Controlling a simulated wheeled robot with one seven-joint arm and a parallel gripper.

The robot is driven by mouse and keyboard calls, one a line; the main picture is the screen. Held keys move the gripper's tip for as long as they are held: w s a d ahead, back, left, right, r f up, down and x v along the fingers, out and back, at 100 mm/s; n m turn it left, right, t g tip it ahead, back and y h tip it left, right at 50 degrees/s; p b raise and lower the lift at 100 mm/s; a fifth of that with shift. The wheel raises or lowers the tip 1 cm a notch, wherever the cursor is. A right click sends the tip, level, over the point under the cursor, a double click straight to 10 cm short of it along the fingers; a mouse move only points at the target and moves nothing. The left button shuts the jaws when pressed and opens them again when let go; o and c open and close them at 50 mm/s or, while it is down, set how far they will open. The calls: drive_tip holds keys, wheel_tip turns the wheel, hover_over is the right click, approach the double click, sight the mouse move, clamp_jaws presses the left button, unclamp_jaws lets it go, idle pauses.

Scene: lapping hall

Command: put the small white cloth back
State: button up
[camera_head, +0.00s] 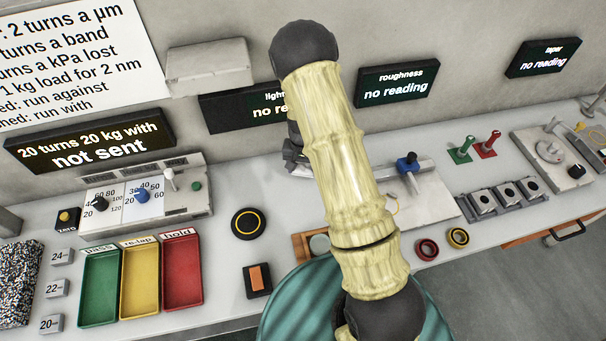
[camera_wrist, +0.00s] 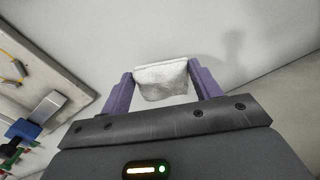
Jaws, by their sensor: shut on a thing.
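The small white cloth (camera_wrist: 162,84) is between the two purple fingers of my gripper (camera_wrist: 160,72) in the wrist view. My gripper is shut on it, and its lower edge hangs loosely between the fingers. A pale, plain surface lies beyond the cloth, with a soft shadow to its right. In the head view my own arm covers the middle of the bench. The cloth cannot be made out there, and only a bit of dark metal shows left of the arm near the wall.
The bench holds green (camera_head: 99,288), yellow (camera_head: 139,281) and red (camera_head: 182,271) trays, a dial panel (camera_head: 190,204) and a round black pad (camera_head: 248,223). A pale box (camera_head: 208,66) is on the wall. A blue-knobbed fixture (camera_head: 407,164) and a row of metal blocks (camera_head: 507,196) stand right of my arm.

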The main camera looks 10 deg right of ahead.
sight(303, 182)
drive_tip(key=shift+f, duration=0.15)
drive_tip(key=shift+f+p, duration=0.4)
drive_tip(key=shift+f, duration=1.6)
drive_tip(key=shift+f, duration=0.1)
drive_tip(key=shift+f, duration=0.1)
drive_tip(key=o, duration=0.9)
wheel_tip(303, 182, up, 11)
drive_tip(key=shift+r+b, duration=0.15)
drive_tip(key=shift+b, duration=1)
drive_tip(key=shift+r, duration=0.55)
